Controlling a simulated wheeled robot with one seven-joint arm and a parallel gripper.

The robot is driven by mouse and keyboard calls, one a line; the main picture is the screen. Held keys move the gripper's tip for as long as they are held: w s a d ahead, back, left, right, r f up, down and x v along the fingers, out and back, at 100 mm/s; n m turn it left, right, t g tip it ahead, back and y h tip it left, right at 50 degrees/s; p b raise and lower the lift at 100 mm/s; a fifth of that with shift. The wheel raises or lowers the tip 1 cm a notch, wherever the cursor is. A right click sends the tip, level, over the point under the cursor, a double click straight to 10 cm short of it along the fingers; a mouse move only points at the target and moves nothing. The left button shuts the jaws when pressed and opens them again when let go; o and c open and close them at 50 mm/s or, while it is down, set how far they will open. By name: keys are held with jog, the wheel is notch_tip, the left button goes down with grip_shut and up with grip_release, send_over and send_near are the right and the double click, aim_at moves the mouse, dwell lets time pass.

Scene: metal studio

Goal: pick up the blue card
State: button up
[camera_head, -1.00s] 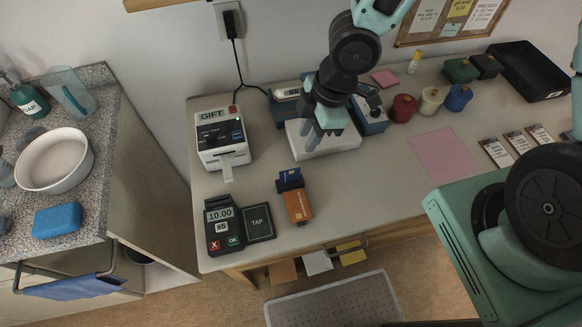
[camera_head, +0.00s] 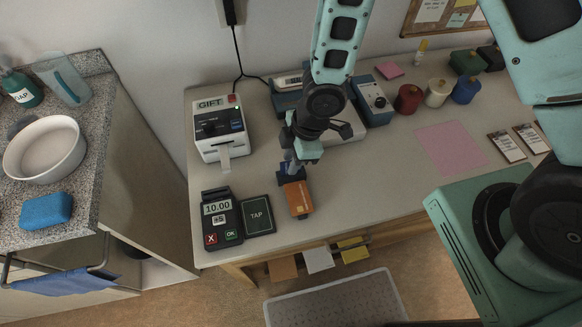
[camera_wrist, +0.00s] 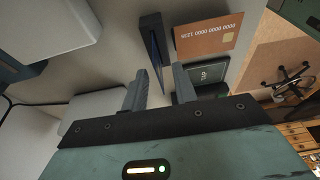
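The blue card (camera_head: 284,168) stands in a small dark holder at the far end of the orange card (camera_head: 298,199). In the wrist view the blue card (camera_wrist: 156,47) shows nearly edge-on as a thin dark blue strip against the black holder (camera_wrist: 150,24). My gripper (camera_head: 292,170) is low over the desk, right at the holder, and partly hides it in the head view. In the wrist view my gripper (camera_wrist: 160,68) is open, its fingers apart, with the card's strip ahead of the gap. Whether a finger touches the card I cannot tell.
A card terminal (camera_head: 221,218) and a TAP pad (camera_head: 258,216) lie left of the orange card. A GIFT printer (camera_head: 219,128) stands behind them. Coloured pots (camera_head: 408,98) and a blue device (camera_head: 372,100) are at the back. The desk right of the orange card is clear.

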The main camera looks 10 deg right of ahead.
jog(key=shift+x, duration=1.35)
grip_shut()
jog(key=shift+r, duration=0.1)
